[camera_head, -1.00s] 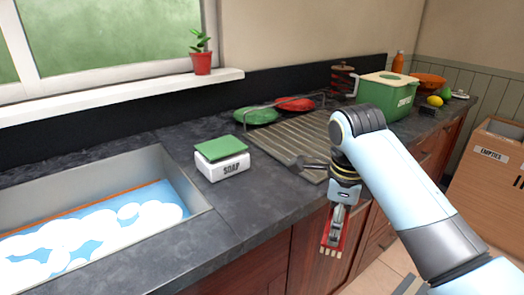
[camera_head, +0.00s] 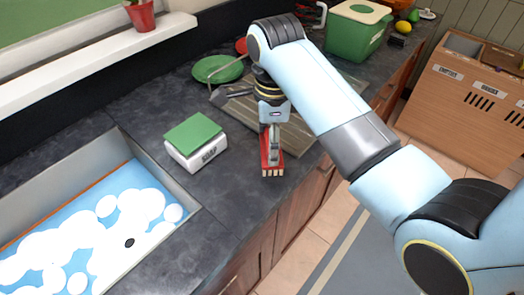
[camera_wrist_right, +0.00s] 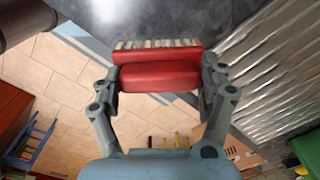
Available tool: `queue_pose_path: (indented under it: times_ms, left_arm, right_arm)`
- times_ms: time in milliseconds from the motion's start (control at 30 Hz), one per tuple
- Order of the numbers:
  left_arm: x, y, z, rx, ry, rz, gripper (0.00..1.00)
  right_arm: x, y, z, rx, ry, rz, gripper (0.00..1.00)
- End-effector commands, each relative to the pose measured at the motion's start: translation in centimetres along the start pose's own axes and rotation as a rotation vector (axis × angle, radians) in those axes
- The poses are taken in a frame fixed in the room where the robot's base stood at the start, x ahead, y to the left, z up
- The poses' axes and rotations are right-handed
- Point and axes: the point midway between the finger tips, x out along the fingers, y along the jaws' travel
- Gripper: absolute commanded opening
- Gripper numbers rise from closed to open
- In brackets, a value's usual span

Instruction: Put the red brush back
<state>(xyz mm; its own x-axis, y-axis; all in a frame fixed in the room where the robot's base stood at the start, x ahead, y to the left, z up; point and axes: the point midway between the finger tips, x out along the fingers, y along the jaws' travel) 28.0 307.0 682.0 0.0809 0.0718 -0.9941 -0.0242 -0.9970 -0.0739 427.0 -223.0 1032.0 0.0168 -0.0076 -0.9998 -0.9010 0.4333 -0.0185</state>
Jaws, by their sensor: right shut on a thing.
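The red brush (camera_head: 272,168) has pale bristles and hangs bristles down in my right gripper (camera_head: 271,152), at the counter's front edge. In the right wrist view, the red brush (camera_wrist_right: 158,75) lies crosswise between the two fingers of my right gripper (camera_wrist_right: 160,80), which is shut on it. The white soap box (camera_head: 198,155) stands on the counter left of the brush, with a green pad (camera_head: 193,134) on top. My left gripper is not in view.
The sink (camera_head: 188,222) with foamy water is at the left. A green bin (camera_head: 355,32) stands farther back. Bare counter (camera_head: 235,195) lies between sink and brush.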

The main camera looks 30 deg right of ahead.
Motion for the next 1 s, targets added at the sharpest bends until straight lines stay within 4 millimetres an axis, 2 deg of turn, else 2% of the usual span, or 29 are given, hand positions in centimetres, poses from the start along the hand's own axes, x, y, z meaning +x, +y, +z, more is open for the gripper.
queue_pose_path:
  times_ms: [100, 267, 400, 500, 833, 867, 1000]
  left_arm:
    - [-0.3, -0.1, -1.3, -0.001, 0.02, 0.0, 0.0]
    - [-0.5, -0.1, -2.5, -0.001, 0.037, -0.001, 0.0]
    - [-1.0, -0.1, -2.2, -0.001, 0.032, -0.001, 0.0]
    - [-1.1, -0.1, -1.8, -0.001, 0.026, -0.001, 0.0]
    - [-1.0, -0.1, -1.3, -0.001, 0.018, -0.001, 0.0]
    - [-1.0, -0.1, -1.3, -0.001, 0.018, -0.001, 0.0]
    - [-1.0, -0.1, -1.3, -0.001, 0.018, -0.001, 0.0]
  right_arm:
    - [0.8, 0.1, 1.4, 0.001, 0.001, 0.002, 0.5]
    - [2.1, 0.2, 1.8, 0.0, 0.004, 0.002, 0.5]
    - [4.2, 0.2, 1.7, 0.0, 0.004, 0.002, 0.5]
    - [5.0, 0.2, 1.8, 0.001, 0.002, 0.0, 0.5]
    - [5.4, 0.2, 1.8, 0.001, 0.002, -0.001, 0.5]
    - [5.4, 0.2, 1.8, 0.001, 0.002, -0.001, 0.77]
    - [5.4, 0.2, 1.8, 0.001, 0.001, -0.001, 0.96]
